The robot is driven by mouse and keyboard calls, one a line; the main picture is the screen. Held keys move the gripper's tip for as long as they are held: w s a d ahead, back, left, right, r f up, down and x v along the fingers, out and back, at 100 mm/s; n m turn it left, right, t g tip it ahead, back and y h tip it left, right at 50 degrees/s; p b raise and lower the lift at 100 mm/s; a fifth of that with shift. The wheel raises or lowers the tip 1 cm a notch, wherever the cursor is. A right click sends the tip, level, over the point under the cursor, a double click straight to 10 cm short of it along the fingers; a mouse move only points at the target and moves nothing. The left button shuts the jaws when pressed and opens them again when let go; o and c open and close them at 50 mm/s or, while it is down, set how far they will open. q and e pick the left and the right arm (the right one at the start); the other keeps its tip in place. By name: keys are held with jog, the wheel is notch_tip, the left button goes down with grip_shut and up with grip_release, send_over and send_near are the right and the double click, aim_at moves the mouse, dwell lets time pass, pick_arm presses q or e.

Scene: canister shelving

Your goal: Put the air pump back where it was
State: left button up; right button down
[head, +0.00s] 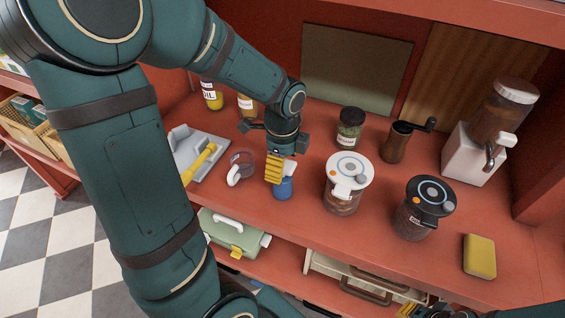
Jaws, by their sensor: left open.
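A small blue item with a white top (284,188) stands on the red shelf and may be the air pump; I cannot be sure. My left gripper (275,165) points down right over it, open, with its yellow ribbed pad hiding part of the item. I cannot tell whether they touch. A canister with a white lid (348,170) stands to the right, and a dark canister with a black lid (423,208) stands further right. Only a small part of my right gripper (412,312) shows at the bottom edge.
A clear cup with a white handle (241,168) and a grey tray (212,158) with a yellow-handled tool are left. A yellow sponge (479,256) lies front right. A green case (232,230) sits below.

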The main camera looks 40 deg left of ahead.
pick_arm(q)
notch_tip(320, 180, up, 12)
jog(key=p, duration=1)
pick_arm(e)
notch_tip(320, 180, up, 11)
jog(key=shift+w+d, duration=0.25)
jog(key=shift+w, duration=0.05)
pick_arm(q)
jog(key=shift+s, duration=0.1)
